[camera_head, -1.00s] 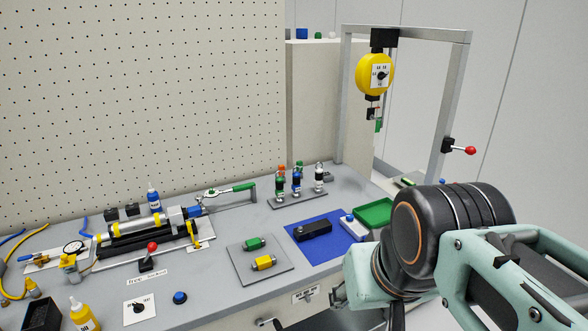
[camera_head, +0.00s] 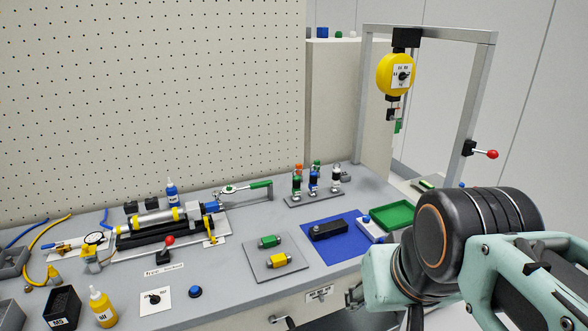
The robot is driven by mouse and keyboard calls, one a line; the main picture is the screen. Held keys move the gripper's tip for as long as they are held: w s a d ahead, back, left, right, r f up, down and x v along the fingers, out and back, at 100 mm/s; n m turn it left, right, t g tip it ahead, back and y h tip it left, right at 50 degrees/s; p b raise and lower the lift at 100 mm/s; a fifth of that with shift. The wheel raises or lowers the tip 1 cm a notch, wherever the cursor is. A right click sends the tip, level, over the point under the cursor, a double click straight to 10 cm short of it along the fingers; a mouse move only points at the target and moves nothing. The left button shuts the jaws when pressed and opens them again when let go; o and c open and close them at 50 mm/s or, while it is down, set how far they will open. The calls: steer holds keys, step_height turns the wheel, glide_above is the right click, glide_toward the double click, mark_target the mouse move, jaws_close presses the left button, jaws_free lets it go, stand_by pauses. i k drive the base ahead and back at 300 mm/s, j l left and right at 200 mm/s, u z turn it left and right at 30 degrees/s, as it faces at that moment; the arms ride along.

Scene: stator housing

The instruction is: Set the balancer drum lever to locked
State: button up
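The yellow balancer drum (camera_head: 395,75) hangs from the top bar of a grey metal frame. Its white face carries a small dark dial (camera_head: 403,76), too small to read. A lever with a red ball (camera_head: 491,154) sticks out to the right from a black block on the frame's right post. No label shows beside it, and I cannot tell which position it is in. My arm fills the lower right, below this lever. My gripper is not visible.
A second red-ball lever (camera_head: 168,242) stands on the bench by a label. The bench also holds a cylinder assembly (camera_head: 150,222), a blue mat (camera_head: 312,243), a green tray (camera_head: 405,216) and bottles.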

mark_target(491, 153)
steer(key=k+l, duration=0.15)
steer(key=l, duration=0.4)
steer(key=k+l+z, duration=0.15)
steer(key=l, duration=0.35)
steer(key=k+l, duration=0.1)
steer(key=l, duration=0.45)
steer(key=k+l+z, duration=0.15)
steer(key=l, duration=0.4)
steer(key=i+l+z, duration=0.2)
steer(key=z, duration=0.15)
steer(key=i+l+z, duration=0.35)
steer(key=i+j+z, duration=0.1)
steer(key=i, duration=0.15)
